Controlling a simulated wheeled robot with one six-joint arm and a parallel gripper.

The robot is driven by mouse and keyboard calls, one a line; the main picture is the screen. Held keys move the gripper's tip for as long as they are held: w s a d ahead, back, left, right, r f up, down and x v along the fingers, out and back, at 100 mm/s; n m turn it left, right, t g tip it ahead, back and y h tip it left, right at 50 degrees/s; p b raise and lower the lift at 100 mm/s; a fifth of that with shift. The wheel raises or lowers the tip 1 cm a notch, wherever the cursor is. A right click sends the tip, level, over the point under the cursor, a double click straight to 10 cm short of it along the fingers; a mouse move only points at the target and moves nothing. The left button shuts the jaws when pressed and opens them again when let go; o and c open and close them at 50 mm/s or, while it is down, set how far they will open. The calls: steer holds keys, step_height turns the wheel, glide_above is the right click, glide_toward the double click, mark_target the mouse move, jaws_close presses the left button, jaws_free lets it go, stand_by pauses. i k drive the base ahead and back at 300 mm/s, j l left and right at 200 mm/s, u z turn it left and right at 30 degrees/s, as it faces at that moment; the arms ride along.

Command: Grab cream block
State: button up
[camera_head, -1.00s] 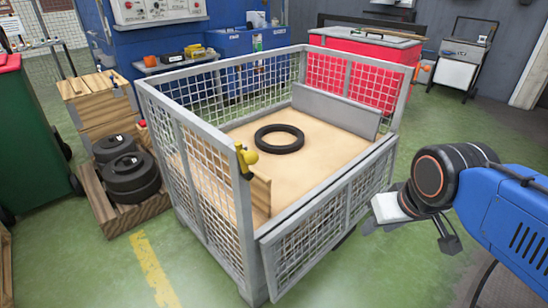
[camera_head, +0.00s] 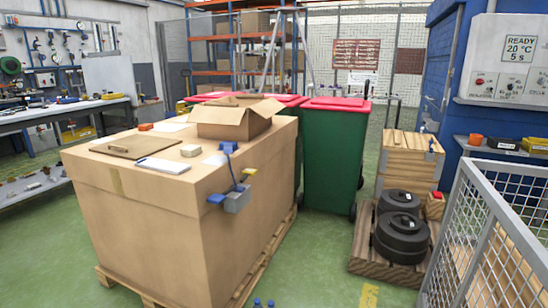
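A small cream block (camera_head: 190,150) lies on top of the large cardboard box (camera_head: 130,215), near the middle of its top face. It sits just right of a white pad or sheet (camera_head: 163,165) and left of a pale flat piece (camera_head: 215,159). The block looks uncovered.
An open carton (camera_head: 235,119), a brown clipboard (camera_head: 126,146) and an orange-red item (camera_head: 145,127) share the top. Green bins, black weights (camera_head: 402,238) and a mesh cage (camera_head: 490,245) stand right.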

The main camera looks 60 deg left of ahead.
mark_target(191, 151)
steer(key=u, duration=2.5)
steer(key=i+j, duration=0.25)
steer(key=i, duration=0.1)
